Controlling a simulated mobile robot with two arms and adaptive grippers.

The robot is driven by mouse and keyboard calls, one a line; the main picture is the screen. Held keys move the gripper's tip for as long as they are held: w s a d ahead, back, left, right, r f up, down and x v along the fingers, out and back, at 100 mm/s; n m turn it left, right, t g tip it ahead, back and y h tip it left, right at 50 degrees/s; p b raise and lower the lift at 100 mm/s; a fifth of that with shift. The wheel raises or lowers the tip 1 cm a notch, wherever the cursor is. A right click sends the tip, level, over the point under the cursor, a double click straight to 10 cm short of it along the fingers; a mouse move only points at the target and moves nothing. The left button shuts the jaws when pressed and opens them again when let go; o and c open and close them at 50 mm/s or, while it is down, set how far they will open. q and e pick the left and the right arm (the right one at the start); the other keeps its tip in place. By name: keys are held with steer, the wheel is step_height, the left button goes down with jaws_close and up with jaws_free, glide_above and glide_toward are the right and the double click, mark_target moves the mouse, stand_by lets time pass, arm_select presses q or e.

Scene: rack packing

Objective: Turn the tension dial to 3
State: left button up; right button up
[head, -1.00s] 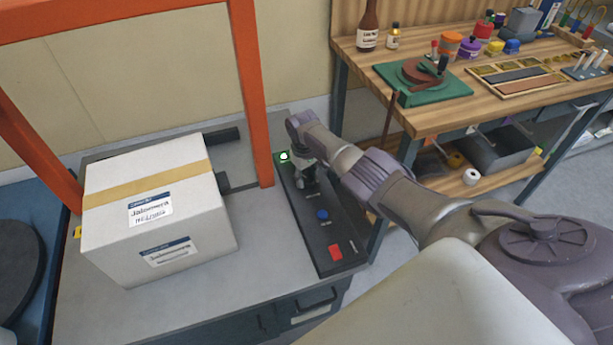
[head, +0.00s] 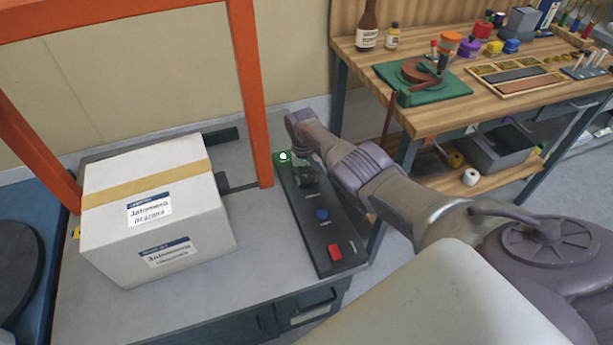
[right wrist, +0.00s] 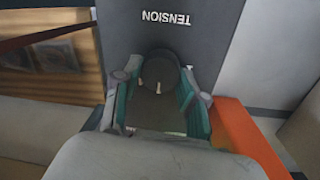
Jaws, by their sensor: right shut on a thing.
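The tension dial (right wrist: 160,68) is a dark round knob on the dark control panel (right wrist: 215,40), below the upside-down word TENSION in the right wrist view. My right gripper (right wrist: 159,82) reaches down over it, with a finger on each side, shut on the dial. A light mark shows on the dial's face, but I cannot read its number. In the head view my right gripper (head: 307,181) is at the upper part of the panel (head: 311,228) and hides the dial. My left gripper is not in view.
The panel also carries a lit green button (head: 283,156), a blue knob (head: 321,215) and a red button (head: 335,252). A taped white carton (head: 190,225) stands left, under an orange frame (head: 250,95). A wooden workbench (head: 480,110) with tools stands at the right.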

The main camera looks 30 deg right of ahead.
mark_target(304, 178)
steer(key=o, duration=1.1)
steer(key=shift+o, duration=0.2)
step_height(304, 178, up, 12)
steer(key=shift+w+a, duration=0.15)
steer(key=shift+a, duration=0.2)
